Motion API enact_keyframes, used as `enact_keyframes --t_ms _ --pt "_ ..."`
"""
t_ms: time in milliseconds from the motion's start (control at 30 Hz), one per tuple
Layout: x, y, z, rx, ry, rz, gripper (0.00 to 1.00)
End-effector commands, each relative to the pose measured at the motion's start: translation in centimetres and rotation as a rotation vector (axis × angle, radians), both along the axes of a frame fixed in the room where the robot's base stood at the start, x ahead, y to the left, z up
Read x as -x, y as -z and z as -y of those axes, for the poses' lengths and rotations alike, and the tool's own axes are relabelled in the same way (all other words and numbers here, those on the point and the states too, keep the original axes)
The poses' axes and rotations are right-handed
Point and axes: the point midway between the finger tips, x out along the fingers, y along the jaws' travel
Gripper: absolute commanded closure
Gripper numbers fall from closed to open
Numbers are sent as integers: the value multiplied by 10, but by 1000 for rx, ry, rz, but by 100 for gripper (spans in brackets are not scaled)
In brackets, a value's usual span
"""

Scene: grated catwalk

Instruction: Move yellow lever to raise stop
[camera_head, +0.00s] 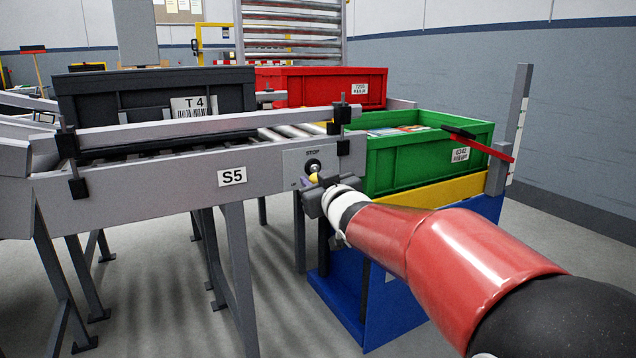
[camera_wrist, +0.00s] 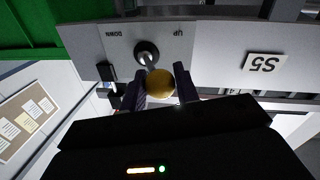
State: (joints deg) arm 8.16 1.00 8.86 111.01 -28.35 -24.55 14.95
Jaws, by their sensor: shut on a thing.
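The yellow lever's round knob (camera_wrist: 160,83) sits between the two fingers of my gripper (camera_wrist: 160,88) in the wrist view. Its dark pivot (camera_wrist: 146,53) is on a grey plate marked UP and DOWN, and that view is upside down. In the head view, the STOP plate (camera_head: 327,165) is on the conveyor's side rail, right of the S5 label. My gripper (camera_head: 318,187) is shut on the knob in front of that plate, and a little yellow (camera_head: 313,177) shows there. I cannot make out the stop itself.
A dark grey crate marked T 4 (camera_head: 130,93) stands on the conveyor at left. A green crate (camera_head: 400,172) with items inside stands right of the plate, over a yellow and blue stand (camera_head: 375,305). A red crate (camera_head: 318,84) is behind. Conveyor legs (camera_head: 236,270) stand below.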

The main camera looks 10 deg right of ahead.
Motion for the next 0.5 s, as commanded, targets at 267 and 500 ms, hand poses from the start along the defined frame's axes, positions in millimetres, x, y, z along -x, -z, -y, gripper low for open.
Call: enact_keyframes --t_ms 267,500 --pt "0 -1 -2 0 -5 3 92" --pt "0 -1 -2 0 -4 3 50"
